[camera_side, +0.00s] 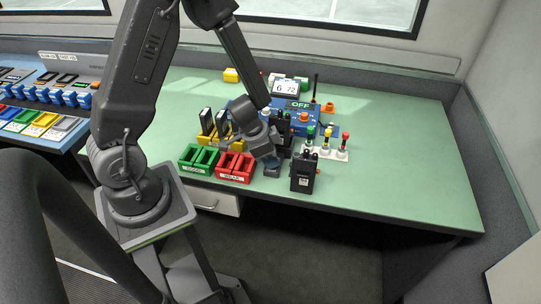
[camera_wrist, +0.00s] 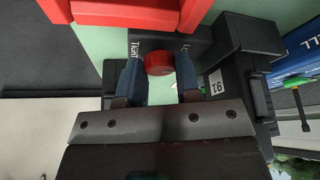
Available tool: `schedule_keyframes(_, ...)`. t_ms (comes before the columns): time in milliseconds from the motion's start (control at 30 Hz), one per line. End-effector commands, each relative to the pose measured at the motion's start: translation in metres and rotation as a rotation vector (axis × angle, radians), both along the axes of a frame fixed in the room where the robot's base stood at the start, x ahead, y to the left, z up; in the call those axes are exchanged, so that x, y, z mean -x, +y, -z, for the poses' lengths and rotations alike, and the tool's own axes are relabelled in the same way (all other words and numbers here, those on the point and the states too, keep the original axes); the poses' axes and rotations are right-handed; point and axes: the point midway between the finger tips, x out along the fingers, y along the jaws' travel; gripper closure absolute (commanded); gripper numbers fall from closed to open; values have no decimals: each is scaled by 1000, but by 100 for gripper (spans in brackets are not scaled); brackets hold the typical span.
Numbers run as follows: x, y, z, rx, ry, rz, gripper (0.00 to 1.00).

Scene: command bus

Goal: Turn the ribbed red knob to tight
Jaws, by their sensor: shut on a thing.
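The red knob (camera_wrist: 158,64) shows in the wrist view between the two dark blue fingers of my gripper (camera_wrist: 159,70). My gripper is shut on it, one finger on each side. The knob sits on a dark block (camera_wrist: 195,45) with the word TIGHT in white to the left of the knob. Lettering on the right side is partly hidden by a finger. In the side view my gripper (camera_side: 272,164) is low at the front of the green table, and it hides the knob there. The ribs and any pointer mark are too small to tell.
A red tray (camera_side: 236,168) and a green tray (camera_side: 198,158) stand left of my gripper. A black device (camera_side: 304,173) stands close on its right. Behind are a blue unit reading OFF (camera_side: 300,119) and a white lever panel (camera_side: 328,152). The table's right side (camera_side: 410,160) is clear.

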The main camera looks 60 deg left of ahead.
Motion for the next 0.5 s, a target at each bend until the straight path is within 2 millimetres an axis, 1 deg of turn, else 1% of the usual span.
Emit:
schedule_keyframes(33,0,0,0,0,0,0,86)
schedule_keyframes(100,0,0,0,0,0,0,92)
schedule_keyframes(267,0,1,0,-1,0,44,93)
schedule_keyframes(500,-2,2,0,0,0,308,93)
